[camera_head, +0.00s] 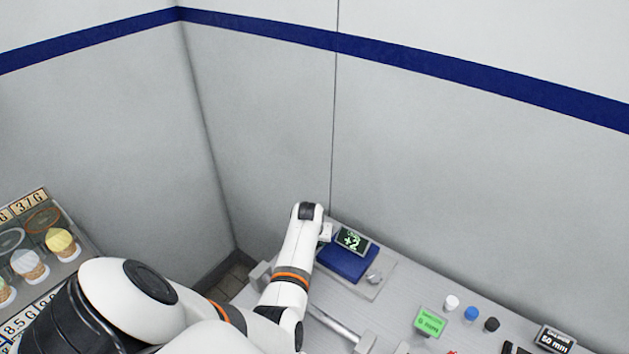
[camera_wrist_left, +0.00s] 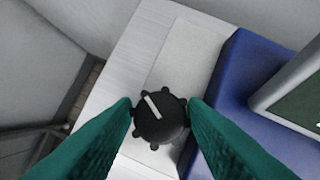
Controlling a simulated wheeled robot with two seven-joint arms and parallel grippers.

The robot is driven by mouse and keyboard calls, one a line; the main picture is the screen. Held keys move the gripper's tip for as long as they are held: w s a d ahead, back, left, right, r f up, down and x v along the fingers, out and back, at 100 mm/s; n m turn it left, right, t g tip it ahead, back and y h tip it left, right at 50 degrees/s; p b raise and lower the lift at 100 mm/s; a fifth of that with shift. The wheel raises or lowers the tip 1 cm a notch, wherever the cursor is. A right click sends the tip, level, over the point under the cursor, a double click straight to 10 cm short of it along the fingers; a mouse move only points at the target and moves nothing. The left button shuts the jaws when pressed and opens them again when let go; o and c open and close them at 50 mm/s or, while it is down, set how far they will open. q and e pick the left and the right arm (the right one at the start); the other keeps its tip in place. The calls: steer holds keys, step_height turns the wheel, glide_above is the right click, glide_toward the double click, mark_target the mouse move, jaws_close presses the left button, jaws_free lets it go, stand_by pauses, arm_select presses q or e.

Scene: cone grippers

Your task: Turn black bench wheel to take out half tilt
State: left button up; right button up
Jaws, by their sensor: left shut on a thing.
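The black wheel (camera_wrist_left: 172,122) shows in the left wrist view, a round lobed knob with a white pointer line slanting to its upper left. My left gripper (camera_wrist_left: 160,106), with green fingers, is shut on this wheel, one finger on each side. In the head view my left arm reaches to the back left of the bench (camera_head: 410,290), and its hand hides the wheel there. Beside it a blue block (camera_head: 345,262) carries a dark display (camera_head: 352,240) with pale green characters, too small to read surely. My right gripper is not in view.
A silver knob (camera_head: 374,277) is by the blue block. A green sign (camera_head: 430,321), white, blue and black caps and a black "50 mm" sign (camera_head: 556,340) stand to the right. A metal rail (camera_head: 335,328) lies in front. A wall rises behind the bench. Ice-cream cones (camera_head: 60,242) are far left.

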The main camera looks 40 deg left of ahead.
arm_select(q)
steer(key=shift+m+p, duration=0.3)
steer(key=shift+m, duration=0.3)
steer(key=o, duration=0.8)
steer(key=shift+o, duration=0.9)
steer(key=shift+a, duration=0.1)
steer(key=shift+h, duration=0.3)
